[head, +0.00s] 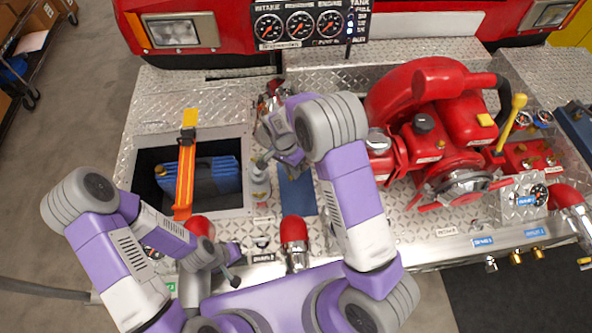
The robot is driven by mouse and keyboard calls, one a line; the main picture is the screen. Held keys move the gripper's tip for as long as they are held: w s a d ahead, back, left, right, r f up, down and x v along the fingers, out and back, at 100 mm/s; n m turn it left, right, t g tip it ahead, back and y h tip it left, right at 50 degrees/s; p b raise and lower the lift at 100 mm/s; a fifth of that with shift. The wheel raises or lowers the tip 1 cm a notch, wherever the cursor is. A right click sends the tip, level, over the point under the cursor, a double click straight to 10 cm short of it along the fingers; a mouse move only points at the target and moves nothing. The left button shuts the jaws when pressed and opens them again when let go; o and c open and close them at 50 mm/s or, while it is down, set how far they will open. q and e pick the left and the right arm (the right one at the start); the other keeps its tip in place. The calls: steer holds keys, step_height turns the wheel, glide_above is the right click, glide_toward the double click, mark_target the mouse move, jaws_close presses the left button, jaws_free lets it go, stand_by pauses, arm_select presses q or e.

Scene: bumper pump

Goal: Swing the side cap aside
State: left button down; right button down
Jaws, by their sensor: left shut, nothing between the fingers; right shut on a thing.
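Several red caps sit along the panel; I cannot tell which one is the side cap. One red cap (202,226) is at the front left, partly hidden by my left wrist. Another red cap (293,230) stands on a metal fitting at the front middle. A third red cap (568,197) is at the far right. My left gripper (232,272) is shut and empty, just right of and below the front-left cap.
A red pump engine (435,115) with a yellow lever (512,120) fills the right. An open bay (145,185) holds a blue container (215,178) under an orange strap (186,165). A blue mat (297,190) lies beside the bottle. Gauges (300,25) stand behind.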

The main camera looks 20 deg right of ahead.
stand_by(0.3)
steer(key=c, duration=1.1)
jaws_free()
steer(key=shift+w+r, duration=0.1)
step_height(320, 180, up, 7)
steer(key=w, duration=0.1)
steer(key=shift+a+r, duration=0.15)
steer(key=shift+a, duration=0.3)
